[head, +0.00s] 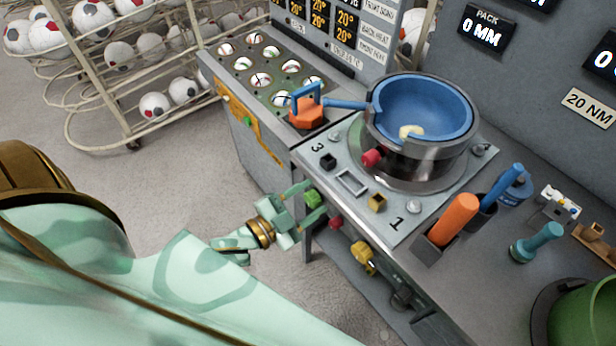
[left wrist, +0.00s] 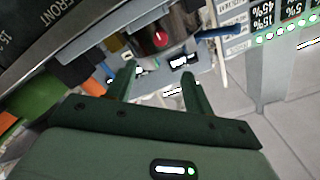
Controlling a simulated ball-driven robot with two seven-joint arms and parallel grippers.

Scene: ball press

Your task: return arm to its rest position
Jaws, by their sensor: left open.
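My left gripper (head: 312,204) is open and empty in front of the press's front edge. My mint left arm fills the lower left of the head view. The press (head: 415,175) is a steel ring around a blue bowl (head: 425,105), with a pale piece inside. A red knob (head: 372,157) is on its side and shows in the left wrist view (left wrist: 160,36). My right gripper is not in view.
A rack of balls (head: 155,75) stands at the back left. A bench panel with several ball-filled holes (head: 272,50) adjoins the press. An orange-handled tool (head: 453,218), blue tools and a green bucket (head: 585,318) are at the right. Grey floor (head: 165,180) is clear left of the bench.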

